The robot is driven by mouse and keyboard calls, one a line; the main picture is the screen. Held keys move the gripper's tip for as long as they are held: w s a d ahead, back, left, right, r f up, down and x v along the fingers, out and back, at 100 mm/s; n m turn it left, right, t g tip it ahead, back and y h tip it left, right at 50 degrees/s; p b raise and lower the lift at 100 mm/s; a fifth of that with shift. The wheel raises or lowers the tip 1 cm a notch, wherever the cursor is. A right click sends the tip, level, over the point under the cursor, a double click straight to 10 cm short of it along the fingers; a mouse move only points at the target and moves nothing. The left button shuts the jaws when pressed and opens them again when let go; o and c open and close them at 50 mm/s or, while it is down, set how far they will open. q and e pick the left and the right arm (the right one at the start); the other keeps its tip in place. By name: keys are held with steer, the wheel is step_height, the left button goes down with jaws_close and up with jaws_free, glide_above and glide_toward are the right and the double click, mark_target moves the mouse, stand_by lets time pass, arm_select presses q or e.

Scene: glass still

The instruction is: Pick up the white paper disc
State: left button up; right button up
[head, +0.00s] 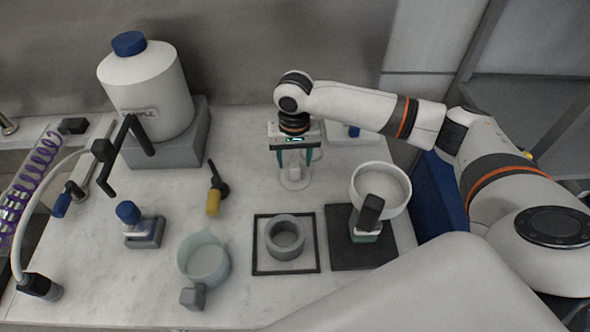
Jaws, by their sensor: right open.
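My right gripper (294,158) reaches in from the right and points down at the back middle of the counter. Its two teal fingers are apart. A small pale round thing (294,181) lies below and between the fingertips; it may be the white paper disc, but its details are too small to tell. I see nothing held between the fingers, and whether they touch the round thing is unclear. My left gripper is not in view.
A white bowl (367,177) stands above a dark plate (345,261) at right. A grey ring (271,240) sits in a dark-edged square. A clear jug (204,263), blue-capped bottle (128,213), yellow-handled tool (213,203) and large white container (150,85) occupy the left.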

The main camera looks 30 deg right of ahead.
mark_target(295, 165)
steer(key=shift+d+f+p, duration=0.1)
steer(key=shift+f+p, duration=0.2)
steer(key=shift+f, duration=1.5)
jaws_close()
step_height(295, 165, up, 10)
steer(key=shift+r+b, duration=0.1)
steer(key=shift+b, duration=0.7)
steer(key=c, duration=0.7)
jaws_free()
jaws_close()
